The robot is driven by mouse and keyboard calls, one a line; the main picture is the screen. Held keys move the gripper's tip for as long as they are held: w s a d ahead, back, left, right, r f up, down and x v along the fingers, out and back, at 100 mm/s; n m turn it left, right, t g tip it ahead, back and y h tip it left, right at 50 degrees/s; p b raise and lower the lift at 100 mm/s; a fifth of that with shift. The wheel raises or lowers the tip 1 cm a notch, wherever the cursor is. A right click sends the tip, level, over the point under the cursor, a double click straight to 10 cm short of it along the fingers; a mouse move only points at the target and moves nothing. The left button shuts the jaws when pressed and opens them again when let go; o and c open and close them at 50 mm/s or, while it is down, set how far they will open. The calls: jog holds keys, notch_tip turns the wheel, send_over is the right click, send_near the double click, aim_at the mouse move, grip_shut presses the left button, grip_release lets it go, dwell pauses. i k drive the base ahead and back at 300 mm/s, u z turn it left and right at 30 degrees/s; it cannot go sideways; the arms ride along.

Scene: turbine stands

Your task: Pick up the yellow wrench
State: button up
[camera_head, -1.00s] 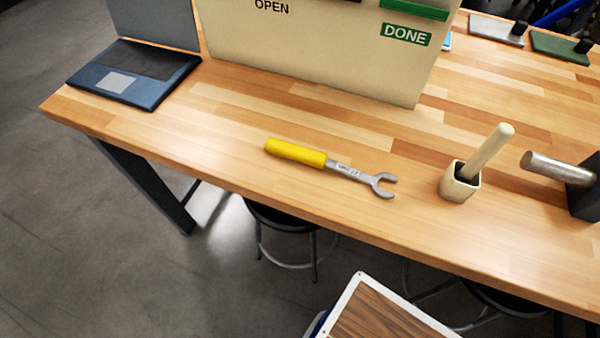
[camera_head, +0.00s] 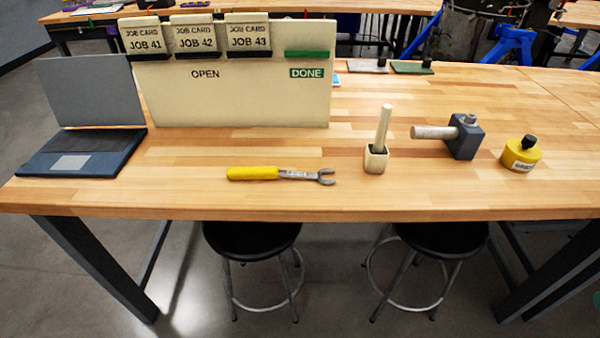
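The yellow wrench (camera_head: 278,174) lies flat on the wooden workbench (camera_head: 190,190), near its front edge and left of the middle. Its yellow handle (camera_head: 252,173) points left and its grey open-ended jaw (camera_head: 326,177) points right. Nothing covers it or touches it except the bench top. My gripper is not in view.
A laptop (camera_head: 85,120) stands open at left. A job card board (camera_head: 230,95) stands behind the wrench. Two stools (camera_head: 252,240) (camera_head: 440,238) sit below.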

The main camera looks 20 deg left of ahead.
aim_at(265, 171)
jog(key=z, duration=0.75)
jog(key=i, duration=0.75)
jog(key=u, duration=2.55)
jog(key=i, duration=0.5)
jog(key=u, duration=0.6)
jog(key=k, duration=0.2)
jog(key=u, duration=0.55)
